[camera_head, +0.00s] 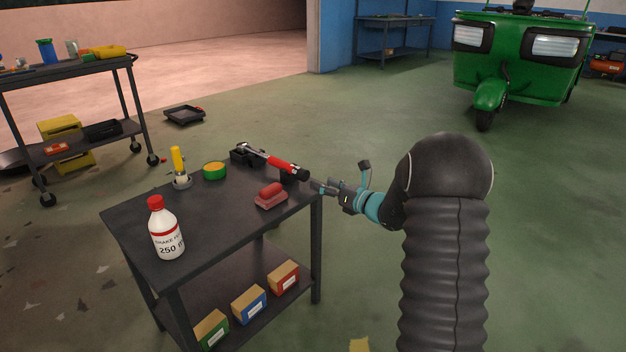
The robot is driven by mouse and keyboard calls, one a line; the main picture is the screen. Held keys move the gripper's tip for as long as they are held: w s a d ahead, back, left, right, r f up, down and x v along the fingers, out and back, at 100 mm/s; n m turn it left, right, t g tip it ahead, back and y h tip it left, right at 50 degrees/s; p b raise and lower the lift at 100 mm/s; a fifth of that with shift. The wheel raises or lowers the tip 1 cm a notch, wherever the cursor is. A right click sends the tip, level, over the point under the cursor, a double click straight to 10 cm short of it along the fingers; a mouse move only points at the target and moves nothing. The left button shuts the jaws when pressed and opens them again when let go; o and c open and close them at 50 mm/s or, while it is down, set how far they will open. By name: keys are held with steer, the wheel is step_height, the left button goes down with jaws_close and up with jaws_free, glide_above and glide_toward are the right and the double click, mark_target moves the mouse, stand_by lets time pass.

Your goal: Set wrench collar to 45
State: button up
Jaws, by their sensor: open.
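The wrench (268,157) lies across dark supports near the far right edge of the dark table. It has a silver shaft and head toward the left and a red section toward the right, with a black end. The collar's scale and setting are too small to read. My gripper (316,186) is open at the table's right corner, just right of and below the wrench's black end. It looks apart from the wrench, though the gap is hard to judge. My arm covers the floor right of the table.
On the table (203,254) stand a brake fluid bottle (166,232), a yellow-topped tool (179,168), a green tin (214,171) and a red block (270,196). Small boxes (249,304) sit on its lower shelf. A cart (70,66) stands left; a green rickshaw (519,85) stands behind.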

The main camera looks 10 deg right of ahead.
steer(key=shift+v, duration=1.4)
steer(key=s+a+f+n+g, duration=0.4)
steer(key=s+f+n+g, duration=0.2)
steer(key=s+f+n, duration=0.15)
steer(key=s+a+n+g+h, duration=0.1)
steer(key=s+a+n+g, duration=0.35)
steer(key=s+n, duration=0.7)
steer(key=s+r+n+t+h, duration=0.1)
steer(key=s+r+n+h, duration=0.3)
steer(key=s, duration=0.8)
steer(key=s+d+r+n+h+p, duration=0.1)
steer(key=s+r+n+h, duration=0.4)
steer(key=s+r+n, duration=0.4)
steer(key=s+r, duration=0.1)
steer(key=s, duration=0.2)
steer(key=shift+d+r+t, duration=0.25)
steer(key=shift+r+t, duration=0.05)
steer(key=shift+t, duration=0.05)
